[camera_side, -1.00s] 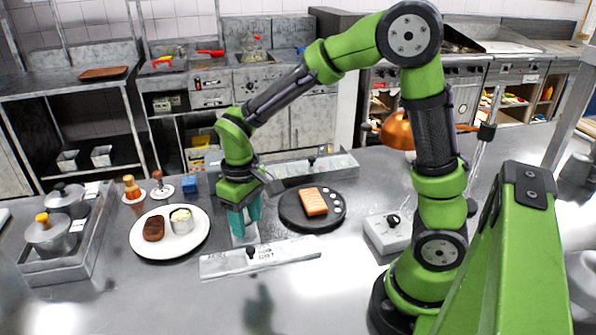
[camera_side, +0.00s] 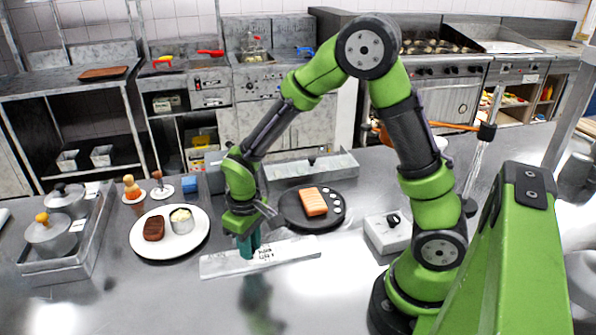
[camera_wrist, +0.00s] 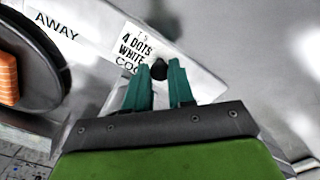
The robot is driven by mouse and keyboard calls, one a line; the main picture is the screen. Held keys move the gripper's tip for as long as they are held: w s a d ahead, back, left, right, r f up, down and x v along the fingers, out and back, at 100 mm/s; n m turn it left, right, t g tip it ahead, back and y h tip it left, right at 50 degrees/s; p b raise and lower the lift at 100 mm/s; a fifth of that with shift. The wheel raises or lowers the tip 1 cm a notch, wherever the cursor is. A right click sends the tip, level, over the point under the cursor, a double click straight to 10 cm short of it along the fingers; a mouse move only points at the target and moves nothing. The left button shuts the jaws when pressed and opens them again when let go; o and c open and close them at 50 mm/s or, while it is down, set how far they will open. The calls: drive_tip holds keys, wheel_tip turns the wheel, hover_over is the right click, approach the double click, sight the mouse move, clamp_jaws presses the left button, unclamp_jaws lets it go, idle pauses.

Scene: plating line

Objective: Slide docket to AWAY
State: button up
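The docket (camera_wrist: 133,44) is a white slip printed "4 DOTS WHITE", lower words partly hidden. It lies on a pale rail (camera_side: 215,266), beside a black knob (camera_wrist: 159,70). The word AWAY (camera_wrist: 56,26) is printed on the rail to the left of the docket in the wrist view. My gripper (camera_side: 248,256) is down at the rail, and its teal fingers (camera_wrist: 160,72) stand on either side of the knob. Whether they press on it I cannot tell. In the side view the fingers hide the knob, and the docket (camera_side: 265,253) shows just right of them.
A dark round board (camera_side: 291,220) with an orange-pink block (camera_side: 313,201) lies behind the rail. A white plate (camera_side: 146,247) with food is to the left. A second rail (camera_side: 335,165) is farther back, and a grey switch box (camera_side: 385,236) to the right. Counter in front is clear.

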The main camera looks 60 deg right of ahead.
clamp_jaws()
drive_tip(key=shift+d, duration=0.1)
drive_tip(key=s+d, duration=0.7)
drive_tip(key=shift+s+d, duration=0.25)
drive_tip(key=shift+d, duration=0.05)
drive_tip(key=o, duration=0.6)
unclamp_jaws()
drive_tip(key=shift+a, duration=0.1)
drive_tip(key=shift+c, duration=0.2)
wheel_tip(320, 180, up, 17)
